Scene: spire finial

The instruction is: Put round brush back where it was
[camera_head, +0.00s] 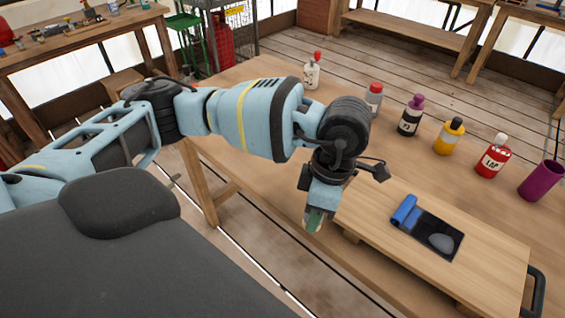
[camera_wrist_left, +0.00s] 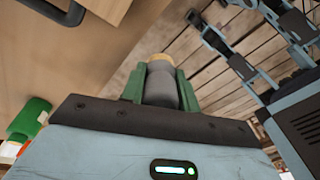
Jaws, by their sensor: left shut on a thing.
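My left gripper (camera_head: 315,220) hangs fingers-down just beyond the left end of the raised wooden board, by the table's front edge. In the wrist view its green fingers (camera_wrist_left: 160,88) are shut on a dark grey, rounded piece with a tan end, which I take to be the round brush (camera_wrist_left: 160,76). The brush can hardly be made out in the head view. The wooden board (camera_head: 370,215) carries a black tray (camera_head: 448,258) with a blue roll (camera_head: 405,210) and a grey oval piece (camera_head: 441,242). My right gripper is not in view.
Several bottles stand along the table's far side, among them a white one (camera_head: 312,74), a yellow one (camera_head: 449,137) and a red one (camera_head: 493,158). A purple cup (camera_head: 540,181) stands at the right. A black handle (camera_head: 538,290) sticks out at the board's right end.

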